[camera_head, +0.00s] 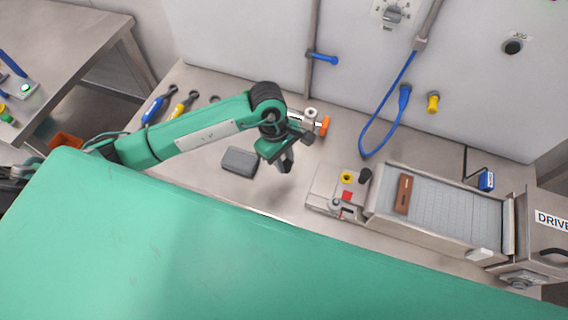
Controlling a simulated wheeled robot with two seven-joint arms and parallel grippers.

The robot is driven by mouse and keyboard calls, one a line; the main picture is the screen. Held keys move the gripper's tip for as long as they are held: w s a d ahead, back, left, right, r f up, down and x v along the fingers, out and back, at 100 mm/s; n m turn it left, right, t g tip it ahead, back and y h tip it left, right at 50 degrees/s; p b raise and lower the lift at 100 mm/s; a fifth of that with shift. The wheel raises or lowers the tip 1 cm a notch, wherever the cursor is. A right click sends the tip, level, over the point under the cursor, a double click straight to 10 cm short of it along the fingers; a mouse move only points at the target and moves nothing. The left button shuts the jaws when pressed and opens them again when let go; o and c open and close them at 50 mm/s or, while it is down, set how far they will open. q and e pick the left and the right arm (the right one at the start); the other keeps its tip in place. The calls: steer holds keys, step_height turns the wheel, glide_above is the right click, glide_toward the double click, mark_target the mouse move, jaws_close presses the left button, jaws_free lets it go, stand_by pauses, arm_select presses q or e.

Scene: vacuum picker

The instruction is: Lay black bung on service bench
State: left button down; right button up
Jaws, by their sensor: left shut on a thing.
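My left gripper (283,155) reaches in from the left and hangs over the service bench (225,205). Its jaws are shut on a small dark thing, which looks like the black bung (287,165); the fingers partly hide it. It is above the bench top, with a soft shadow below it. A black cylinder (365,175) also stands at the machine's left end, beside a yellow ring (347,177). My right gripper is not in view.
A dark grey block (239,161) lies left of the gripper. A valve fitting with an orange end (323,125) stands behind it. Blue (153,107) and yellow (183,104) tools lie at the back left. The conveyor-like machine (440,207) fills the right. Bare bench lies in front of the gripper.

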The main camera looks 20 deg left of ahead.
arm_select(q)
step_height(320, 180, down, 4)
steer(key=shift+r+p, duration=0.25)
steer(key=shift+p, duration=0.4)
steer(key=shift+f, duration=0.2)
steer(key=shift+f, duration=0.1)
steer(key=shift+f+b, duration=0.15)
steer(key=shift+b, duration=0.2)
steer(key=c, duration=1.2)
jaws_free()
steer(key=shift+c, duration=0.2)
